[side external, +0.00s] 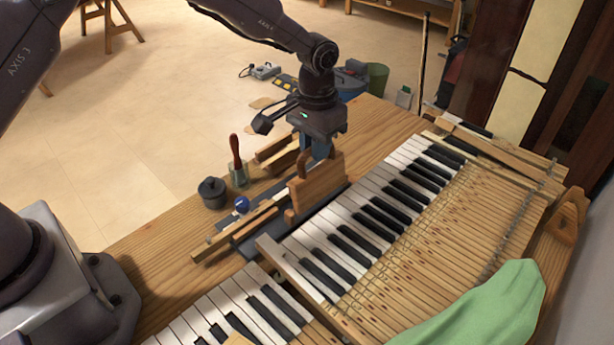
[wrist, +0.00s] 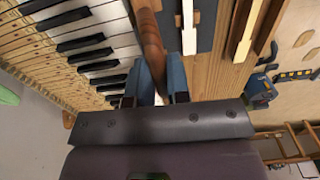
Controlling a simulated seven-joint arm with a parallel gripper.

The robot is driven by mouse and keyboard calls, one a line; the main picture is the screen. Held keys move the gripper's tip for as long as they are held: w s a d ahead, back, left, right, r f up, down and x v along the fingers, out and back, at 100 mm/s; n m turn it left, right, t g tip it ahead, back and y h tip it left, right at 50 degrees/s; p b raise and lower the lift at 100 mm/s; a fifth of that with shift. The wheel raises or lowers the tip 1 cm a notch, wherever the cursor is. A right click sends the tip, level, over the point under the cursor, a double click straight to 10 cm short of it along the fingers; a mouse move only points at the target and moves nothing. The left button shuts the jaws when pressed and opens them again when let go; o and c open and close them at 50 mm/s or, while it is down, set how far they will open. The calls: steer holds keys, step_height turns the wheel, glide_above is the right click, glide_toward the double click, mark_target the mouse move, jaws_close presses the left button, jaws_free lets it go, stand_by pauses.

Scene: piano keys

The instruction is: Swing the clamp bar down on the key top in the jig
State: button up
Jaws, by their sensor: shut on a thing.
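My gripper (side external: 318,152) points down over the bench and is shut on a brown wooden piece (side external: 318,178) that stands upright beside the keyboard. In the wrist view the wooden piece (wrist: 150,38) runs between the two blue fingers of my gripper (wrist: 161,75). I cannot tell whether it is the clamp bar or another part of the jig. In the wrist view a pale key top (wrist: 188,28) lies on the dark base (wrist: 206,22).
The piano keyboard (side external: 385,208) lies close to the right of my gripper. A dark lidded pot (side external: 212,192) and a glass with a red-handled tool (side external: 237,170) stand to the left. A green cloth (side external: 485,310) lies at the front right. Bare bench shows at left.

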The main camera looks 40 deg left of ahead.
steer(key=shift+a, duration=0.2)
steer(key=shift+a+f, duration=0.25)
steer(key=shift+a, duration=0.95)
steer(key=shift+a+f, duration=0.2)
steer(key=shift+a, duration=0.1)
steer(key=shift+a+f, duration=0.3)
steer(key=shift+a, duration=0.4)
steer(key=shift+a+f, duration=0.1)
steer(key=shift+w+a+f, duration=0.1)
steer(key=shift+a+f, duration=0.55)
steer(key=shift+a, duration=0.2)
steer(key=shift+a+f, duration=0.1)
